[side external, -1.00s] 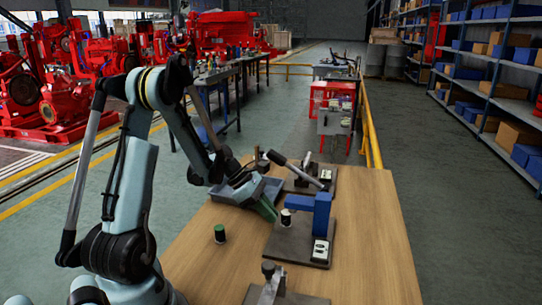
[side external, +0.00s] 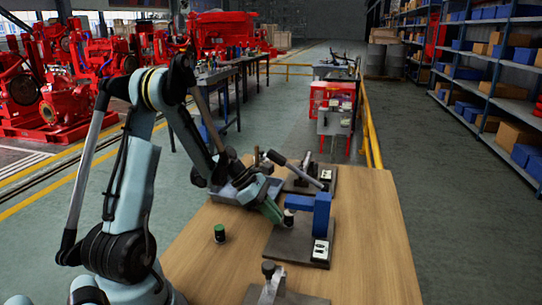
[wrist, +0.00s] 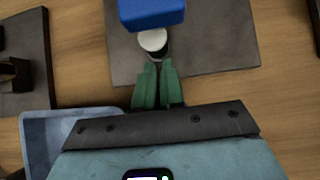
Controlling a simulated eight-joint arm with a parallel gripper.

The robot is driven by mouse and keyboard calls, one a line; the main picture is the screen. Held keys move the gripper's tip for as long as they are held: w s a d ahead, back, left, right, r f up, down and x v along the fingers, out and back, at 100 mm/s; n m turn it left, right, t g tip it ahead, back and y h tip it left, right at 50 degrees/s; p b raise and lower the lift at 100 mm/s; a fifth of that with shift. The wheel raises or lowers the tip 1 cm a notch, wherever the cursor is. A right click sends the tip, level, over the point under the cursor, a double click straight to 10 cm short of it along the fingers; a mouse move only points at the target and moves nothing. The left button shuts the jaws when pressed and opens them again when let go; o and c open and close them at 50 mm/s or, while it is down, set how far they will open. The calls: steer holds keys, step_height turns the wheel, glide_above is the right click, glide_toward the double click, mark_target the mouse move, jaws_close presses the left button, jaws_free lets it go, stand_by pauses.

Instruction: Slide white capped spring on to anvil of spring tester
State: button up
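The white capped spring (wrist: 153,41) stands upright with a dark body, just under or in front of the blue head of the spring tester (wrist: 152,12). In the side view the white capped spring (side external: 289,215) is at the left of the blue tester (side external: 321,213), on its grey base plate (side external: 284,245). My gripper (wrist: 157,67) has green fingers close together, with only a narrow gap and nothing seen between them. The fingertips are at the near side of the spring, touching or almost touching it. The anvil is hidden.
A green-capped dark cylinder (side external: 219,234) stands on the wooden table at the left. A grey-blue tray (wrist: 65,128) lies beside my gripper. Another fixture (side external: 302,179) stands behind the tester and one (side external: 272,283) in front. The table's right side is clear.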

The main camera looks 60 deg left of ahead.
steer(key=shift+w+d, duration=0.35)
steer(key=shift+s+a+r, duration=0.1)
steer(key=shift+v, duration=2)
step_height(320, 180, up, 15)
steer(key=s+a, duration=0.2)
stand_by(0.6)
steer(key=shift+s+a, duration=0.15)
steer(key=s+d+f+m+y, duration=0.1)
steer(key=d+f+m+y, duration=0.1)
steer(key=d+m, duration=0.8)
steer(key=s+d+f+m+t+y, duration=0.1)
steer(key=s+d+f+m+y, duration=0.1)
steer(key=d+m, duration=0.8)
steer(key=f+m+y, duration=0.1)
steer(key=f+m, duration=0.1)
steer(key=m, duration=0.5)
steer(key=shift+t+y, duration=0.3)
